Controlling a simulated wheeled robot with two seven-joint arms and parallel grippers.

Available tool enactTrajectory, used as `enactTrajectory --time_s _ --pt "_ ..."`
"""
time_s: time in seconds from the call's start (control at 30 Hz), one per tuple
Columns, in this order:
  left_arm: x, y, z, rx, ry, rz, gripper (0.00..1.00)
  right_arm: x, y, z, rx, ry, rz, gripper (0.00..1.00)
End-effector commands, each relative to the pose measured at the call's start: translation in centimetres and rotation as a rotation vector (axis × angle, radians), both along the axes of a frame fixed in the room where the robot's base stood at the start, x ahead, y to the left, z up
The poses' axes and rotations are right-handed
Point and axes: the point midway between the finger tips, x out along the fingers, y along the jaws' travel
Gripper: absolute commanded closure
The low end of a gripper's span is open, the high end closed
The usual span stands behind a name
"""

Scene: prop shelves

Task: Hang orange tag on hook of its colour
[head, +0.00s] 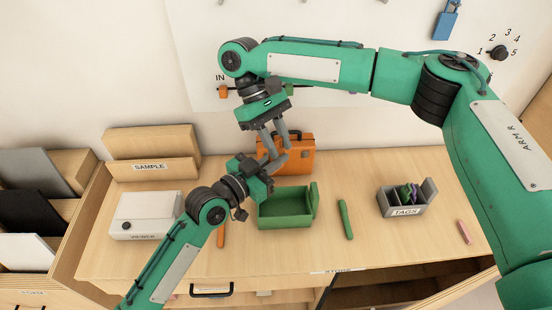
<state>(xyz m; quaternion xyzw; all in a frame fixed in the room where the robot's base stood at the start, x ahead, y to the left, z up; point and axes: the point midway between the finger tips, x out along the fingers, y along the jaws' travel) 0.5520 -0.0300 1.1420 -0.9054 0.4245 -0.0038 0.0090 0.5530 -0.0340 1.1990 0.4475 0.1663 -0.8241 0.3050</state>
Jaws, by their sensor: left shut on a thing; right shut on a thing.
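My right gripper (279,153) reaches down from above, and my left gripper (281,160) reaches in from the lower left. Their fingertips meet in front of the orange case (302,153), above the table. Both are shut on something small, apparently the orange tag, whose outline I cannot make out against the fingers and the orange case. The grey TAGS box (405,211) at the right holds green and purple tags. A blue tag (446,20) hangs on the wall board at the top. Other hooks (384,2) show at the top edge; their colours are not clear.
An open green box (285,222) stands below the grippers, with a green stick (346,219) to its right. A white device (145,215) and a SAMPLE box (150,168) are at left. A numbered dial (498,52) is on the wall. A pink stick (464,232) lies far right.

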Motion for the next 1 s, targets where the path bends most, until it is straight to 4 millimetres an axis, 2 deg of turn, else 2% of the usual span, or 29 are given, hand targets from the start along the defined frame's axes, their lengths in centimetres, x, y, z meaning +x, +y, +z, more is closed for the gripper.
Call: enactTrajectory --time_s 0.03,0.13,0.17,0.43,0.57,1.0 --pt "-0.2 -0.2 0.0 -0.001 0.000 -0.006 1.00 0.1 0.0 0.0 0.003 -0.005 -0.002 0.69" --pt "-0.3 -0.2 0.1 -0.001 0.000 -0.006 1.00 0.1 0.0 0.0 0.003 -0.005 -0.003 0.50" --pt "-0.2 -0.2 0.1 -0.002 0.000 -0.006 1.00 0.1 0.0 0.0 0.003 -0.005 -0.003 0.48" --pt "-0.2 -0.2 0.0 -0.001 0.000 -0.005 1.00 0.1 0.0 0.1 0.002 -0.004 -0.002 0.48" --pt "-0.2 -0.2 0.0 -0.001 0.000 -0.004 1.00 0.5 0.3 0.7 0.001 -0.006 -0.003 0.48" --pt "-0.2 -0.1 0.0 -0.001 0.000 -0.004 1.00 3.7 3.1 7.3 -0.001 -0.009 -0.002 0.48"
